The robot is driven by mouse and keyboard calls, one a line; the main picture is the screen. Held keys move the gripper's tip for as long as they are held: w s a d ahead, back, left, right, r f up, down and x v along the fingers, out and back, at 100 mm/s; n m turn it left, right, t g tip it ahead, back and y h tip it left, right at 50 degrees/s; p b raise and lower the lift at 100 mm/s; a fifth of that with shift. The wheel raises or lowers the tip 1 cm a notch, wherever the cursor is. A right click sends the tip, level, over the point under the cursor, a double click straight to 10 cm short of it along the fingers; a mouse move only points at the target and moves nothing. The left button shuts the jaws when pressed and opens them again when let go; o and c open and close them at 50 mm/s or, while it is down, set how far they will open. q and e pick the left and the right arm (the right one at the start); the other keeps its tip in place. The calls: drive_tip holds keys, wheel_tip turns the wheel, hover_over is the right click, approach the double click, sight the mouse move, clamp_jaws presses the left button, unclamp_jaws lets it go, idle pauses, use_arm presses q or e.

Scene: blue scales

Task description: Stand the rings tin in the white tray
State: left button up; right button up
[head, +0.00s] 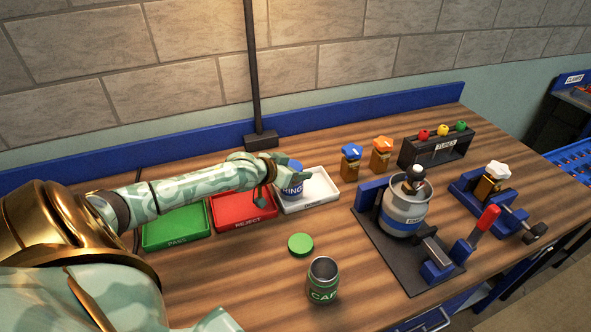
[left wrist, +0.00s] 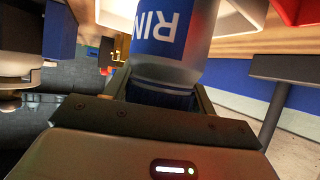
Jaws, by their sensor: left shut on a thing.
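The rings tin (head: 291,181), a small tin with a blue label and blue lid, is upright at the left part of the white tray (head: 322,189). My left gripper (head: 279,180) is shut on it. In the left wrist view the rings tin (left wrist: 172,40) fills the space between the fingers, with part of its lettering showing. The tin's base is partly hidden, so I cannot tell whether it touches the tray floor. My right gripper is not in view.
A red tray (head: 243,222) and a green tray (head: 175,238) stand left of the white one. An open cap tin (head: 322,282) and its green lid (head: 301,244) are in front.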

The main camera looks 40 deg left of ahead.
use_arm(q)
drive_tip(key=shift+f, duration=0.1)
drive_tip(key=o, duration=1.2)
drive_tip(key=shift+c, duration=0.2)
drive_tip(key=shift+s+r, duration=0.25)
drive_tip(key=shift+r, duration=0.05)
drive_tip(key=p+v, duration=0.5)
drive_tip(key=v, duration=0.6)
drive_tip(key=shift+s, duration=0.2)
